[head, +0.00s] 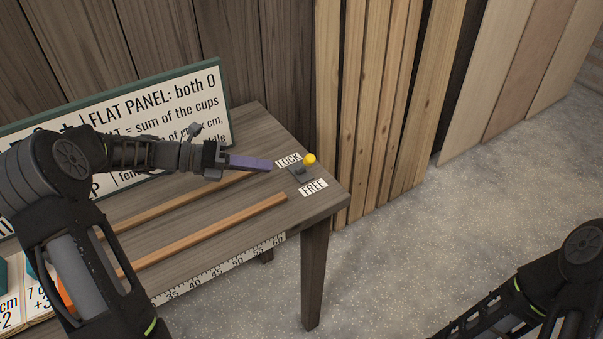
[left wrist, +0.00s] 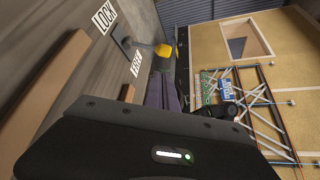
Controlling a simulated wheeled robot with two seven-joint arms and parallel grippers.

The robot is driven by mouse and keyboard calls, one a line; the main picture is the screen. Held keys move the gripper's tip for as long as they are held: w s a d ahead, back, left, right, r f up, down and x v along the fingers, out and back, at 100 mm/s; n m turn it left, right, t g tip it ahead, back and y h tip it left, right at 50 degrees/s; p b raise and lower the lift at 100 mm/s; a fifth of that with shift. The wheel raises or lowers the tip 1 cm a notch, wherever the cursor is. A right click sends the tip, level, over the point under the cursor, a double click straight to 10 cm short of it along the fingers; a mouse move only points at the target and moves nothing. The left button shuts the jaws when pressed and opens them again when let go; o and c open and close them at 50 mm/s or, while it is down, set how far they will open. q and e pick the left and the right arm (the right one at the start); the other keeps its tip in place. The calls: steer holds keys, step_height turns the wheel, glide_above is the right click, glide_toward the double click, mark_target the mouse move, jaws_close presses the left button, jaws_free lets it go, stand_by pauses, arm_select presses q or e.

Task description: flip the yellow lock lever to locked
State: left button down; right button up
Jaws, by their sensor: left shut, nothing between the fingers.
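The yellow lock lever (head: 309,159) stands on a small dark base plate (head: 301,173) near the right end of the wooden table. The LOCK label (head: 288,160) lies on its far left side and the FREE label (head: 313,187) on its near side. I cannot tell which label the lever leans to. My left gripper (head: 268,164), with purple fingers, is shut and empty, just left of the lever and apart from it. In the left wrist view the yellow knob (left wrist: 164,50) shows beyond the purple fingers (left wrist: 163,92). My right gripper is out of view.
Two wooden rails (head: 200,236) and a ruler strip (head: 220,270) run along the table (head: 262,128). A framed sign (head: 150,105) stands at the back left. Upright planks (head: 375,110) lean behind the table's right end. The floor (head: 430,240) on the right is clear.

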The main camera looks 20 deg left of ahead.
mark_target(307, 165)
arm_select(q)
steer(key=p+x, duration=0.1)
steer(key=x, duration=0.9)
steer(key=shift+d+r+p, duration=0.1)
steer(key=shift+r+p, duration=0.05)
steer(key=shift+p, duration=0.15)
